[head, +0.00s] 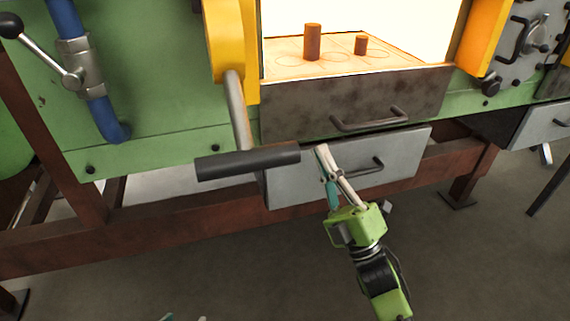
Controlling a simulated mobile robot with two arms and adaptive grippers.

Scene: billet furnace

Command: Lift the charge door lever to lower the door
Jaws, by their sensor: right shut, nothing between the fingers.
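The charge door lever has a grey metal rod hanging from a yellow housing (225,45) and a black horizontal grip (245,163) at its lower end. The grip hangs low, in front of the grey drawer's left end. My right gripper (326,168) is shut and empty, pointing up just right of the grip's right end. It seems apart from the grip, though depth is hard to judge. The furnace opening (350,20) is uncovered and glows brightly. I cannot make out the charge door for certain. Small teal tips of my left gripper (184,318) barely show at the bottom edge.
Two billets (312,42) stand on the hearth. Below are a dark panel (400,95) and a grey drawer (300,185), both with bar handles. A blue pipe (97,105) and a black-knobbed lever (40,48) are at left. Brown frame beams run below; the floor in front is clear.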

